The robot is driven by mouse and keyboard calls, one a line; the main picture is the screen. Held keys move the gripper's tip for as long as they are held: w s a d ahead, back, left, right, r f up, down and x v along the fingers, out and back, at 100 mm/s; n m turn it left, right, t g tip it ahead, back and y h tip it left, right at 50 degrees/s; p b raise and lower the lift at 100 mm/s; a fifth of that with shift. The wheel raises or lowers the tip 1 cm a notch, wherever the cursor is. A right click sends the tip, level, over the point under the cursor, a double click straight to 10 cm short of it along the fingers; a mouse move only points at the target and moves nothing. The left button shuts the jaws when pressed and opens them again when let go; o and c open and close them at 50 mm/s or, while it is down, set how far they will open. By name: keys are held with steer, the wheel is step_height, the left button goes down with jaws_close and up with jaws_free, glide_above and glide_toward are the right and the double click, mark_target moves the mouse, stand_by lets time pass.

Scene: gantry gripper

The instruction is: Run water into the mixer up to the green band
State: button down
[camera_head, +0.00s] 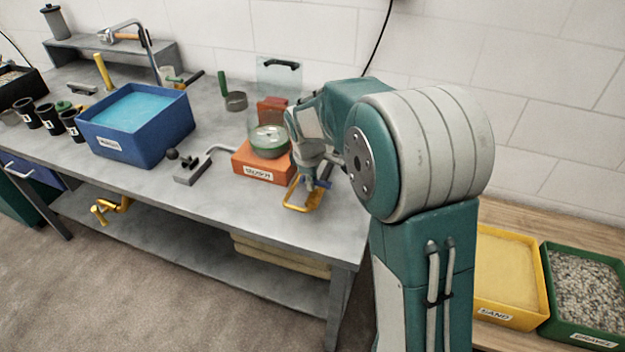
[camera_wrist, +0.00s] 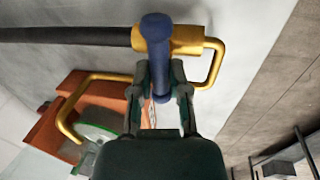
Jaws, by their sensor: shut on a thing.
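The mixer has an orange base (camera_head: 262,167) with a label on its front and a round clear bowl (camera_head: 268,138) with a green band. The water level in the bowl cannot be told. My gripper (camera_head: 318,178) is just right of the mixer, low over the bench. In the wrist view my gripper (camera_wrist: 160,85) is shut on a blue lever (camera_wrist: 157,55). The lever crosses a yellow fitting (camera_wrist: 180,40) on a dark pipe (camera_wrist: 65,35). Yellow loops (camera_wrist: 98,77) stand at both sides. The orange base (camera_wrist: 52,118) shows at the left, partly hidden.
A blue tub (camera_head: 150,140) of light-blue water stands further left. A clear panel (camera_head: 279,72) stands behind the mixer. Yellow sand (camera_head: 508,270) and gravel (camera_head: 585,290) trays are at the right.

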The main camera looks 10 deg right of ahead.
steer(key=shift+w, duration=0.1)
stand_by(0.4)
steer(key=c, duration=0.6)
jaws_free()
steer(key=shift+r, duration=0.1)
step_height(320, 180, up, 11)
steer(key=s+a, duration=0.1)
steer(key=s, duration=0.1)
steer(key=shift+a+r, duration=0.2)
steer(key=shift+a, duration=0.1)
steer(key=shift+w, duration=0.1)
